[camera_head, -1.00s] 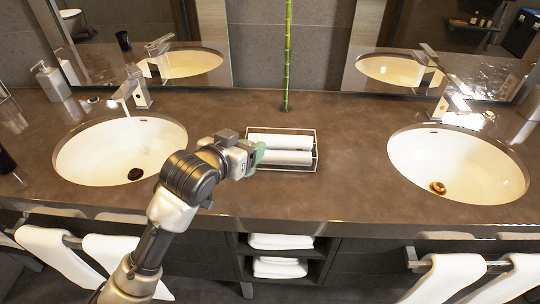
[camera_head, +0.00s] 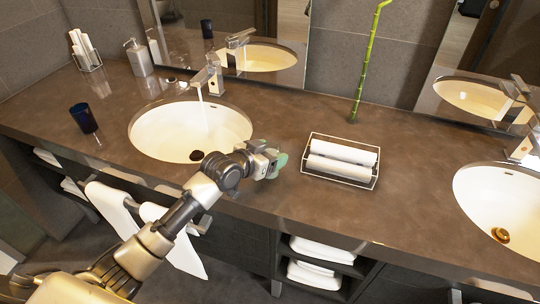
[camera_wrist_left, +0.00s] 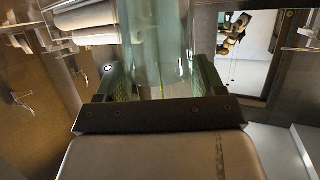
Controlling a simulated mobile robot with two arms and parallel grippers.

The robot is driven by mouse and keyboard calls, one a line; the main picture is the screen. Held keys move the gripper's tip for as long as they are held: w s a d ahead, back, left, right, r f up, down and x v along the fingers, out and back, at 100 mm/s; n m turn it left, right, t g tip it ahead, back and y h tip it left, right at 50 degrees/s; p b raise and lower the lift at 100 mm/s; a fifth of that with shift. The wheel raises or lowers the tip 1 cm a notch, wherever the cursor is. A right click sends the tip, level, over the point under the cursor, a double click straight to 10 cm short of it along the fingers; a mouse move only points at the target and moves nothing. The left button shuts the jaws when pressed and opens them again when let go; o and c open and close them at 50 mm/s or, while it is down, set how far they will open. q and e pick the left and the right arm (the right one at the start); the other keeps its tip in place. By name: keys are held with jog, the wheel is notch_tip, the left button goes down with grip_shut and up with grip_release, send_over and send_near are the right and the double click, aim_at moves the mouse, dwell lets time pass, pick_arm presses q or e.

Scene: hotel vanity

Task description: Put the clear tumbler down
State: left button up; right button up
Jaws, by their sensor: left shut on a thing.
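My left gripper (camera_head: 277,164) is over the counter between the left sink and the wire tray of rolled towels. In the left wrist view its green-padded fingers (camera_wrist_left: 160,82) are closed around a clear tumbler (camera_wrist_left: 155,40), a see-through, faintly green glass cylinder. In the head view the tumbler is hard to tell from the green fingertips. I cannot tell how far its base is from the counter (camera_head: 270,205). My right gripper is not in view.
The wire tray (camera_head: 340,180) with white rolls is just right of my gripper. Water runs into the left sink (camera_head: 160,130); the right sink (camera_head: 480,190) is beyond the tray. A dark blue cup (camera_head: 84,118) and soap dispenser (camera_head: 139,58) stand left. A green stalk (camera_head: 362,80) rises behind.

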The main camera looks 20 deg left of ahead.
pick_arm(q)
jog(key=shift+f, duration=0.6)
jog(key=shift+f, duration=0.2)
jog(key=o, duration=1)
jog(key=shift+r, duration=0.2)
jog(key=shift+s+a, duration=0.1)
jog(key=shift+s, duration=0.15)
jog(key=b+v, duration=0.1)
jog(key=v, duration=1)
jog(key=shift+s+r, duration=0.2)
